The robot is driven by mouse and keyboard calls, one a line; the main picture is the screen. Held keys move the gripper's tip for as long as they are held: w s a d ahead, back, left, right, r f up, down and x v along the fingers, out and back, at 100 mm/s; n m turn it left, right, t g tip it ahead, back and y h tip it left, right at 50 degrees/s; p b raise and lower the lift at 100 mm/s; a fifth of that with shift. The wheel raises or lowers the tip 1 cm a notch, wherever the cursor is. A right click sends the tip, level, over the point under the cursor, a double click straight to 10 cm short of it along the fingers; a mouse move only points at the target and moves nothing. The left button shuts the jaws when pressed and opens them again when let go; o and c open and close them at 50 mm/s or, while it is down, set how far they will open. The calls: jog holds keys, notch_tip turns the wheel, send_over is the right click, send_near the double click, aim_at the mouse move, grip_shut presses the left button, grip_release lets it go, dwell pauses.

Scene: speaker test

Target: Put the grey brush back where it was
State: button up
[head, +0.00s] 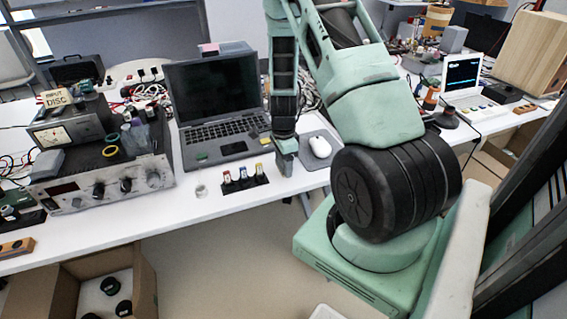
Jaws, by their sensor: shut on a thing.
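My gripper (286,147) points down over the white table, between the row of small bottles and the white mouse. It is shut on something. A small grey piece (286,163) shows at its tips and fits the grey brush, but its shape is mostly hidden and too small to make out. I cannot tell whether it touches the table. No other grey brush stands out in the head view.
Several small bottles stand on a black holder (245,185) left of my gripper. A mouse (320,147) lies on a grey pad to the right. An open laptop (215,100) stands behind. The white tabletop's front (215,208) has bare room near a small roll (201,190).

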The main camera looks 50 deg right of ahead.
jog(key=shift+f, duration=0.3)
jog(key=shift+f, duration=0.15)
jog(key=o, duration=1)
